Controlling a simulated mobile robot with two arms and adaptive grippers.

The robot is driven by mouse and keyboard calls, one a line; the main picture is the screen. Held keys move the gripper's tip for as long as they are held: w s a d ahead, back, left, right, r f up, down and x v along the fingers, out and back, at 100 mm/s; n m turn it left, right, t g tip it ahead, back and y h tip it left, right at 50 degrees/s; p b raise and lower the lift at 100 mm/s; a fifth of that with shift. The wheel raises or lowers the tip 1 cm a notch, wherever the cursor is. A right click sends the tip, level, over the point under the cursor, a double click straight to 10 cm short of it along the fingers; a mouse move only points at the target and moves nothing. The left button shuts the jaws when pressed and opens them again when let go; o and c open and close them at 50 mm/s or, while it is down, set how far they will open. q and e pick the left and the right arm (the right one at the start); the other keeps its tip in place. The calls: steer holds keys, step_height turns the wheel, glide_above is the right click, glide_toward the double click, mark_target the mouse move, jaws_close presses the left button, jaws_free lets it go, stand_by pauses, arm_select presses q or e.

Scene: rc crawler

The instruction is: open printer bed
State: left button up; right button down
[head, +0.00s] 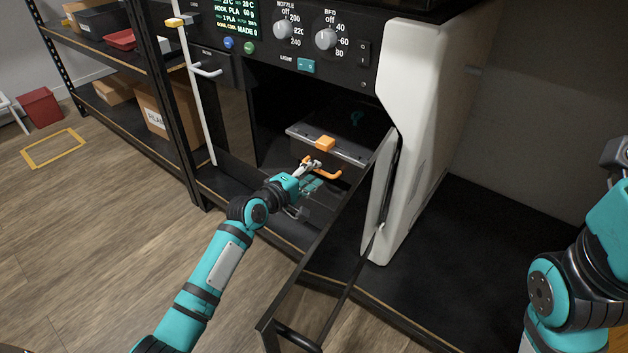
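The printer (417,90) is a white and black cabinet with a dark chamber. Its dark-framed door (318,243) stands open toward me. Inside the chamber lies a flat dark bed (347,129) with a grey front edge and an orange tab (325,143). Below the bed is an orange handle-like piece (326,174). My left gripper (310,166) reaches into the chamber opening, close to this orange piece and under the bed's front edge. Its fingers are small and overlap the orange piece, so I cannot tell whether they touch or grip it. My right arm shows at the right edge; its fingers are out of view.
The control panel (292,32) with knobs and a lit display sits above the chamber. The open door stands to the right of my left forearm. A shelf with boxes (158,117) stands at left. A red bin (40,107) stands on the floor, which is clear at lower left.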

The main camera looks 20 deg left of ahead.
arm_select(q)
steer(key=shift+w+d+f, duration=0.1)
steer(key=shift+w+d, duration=0.1)
steer(key=shift+w, duration=0.3)
jaws_close()
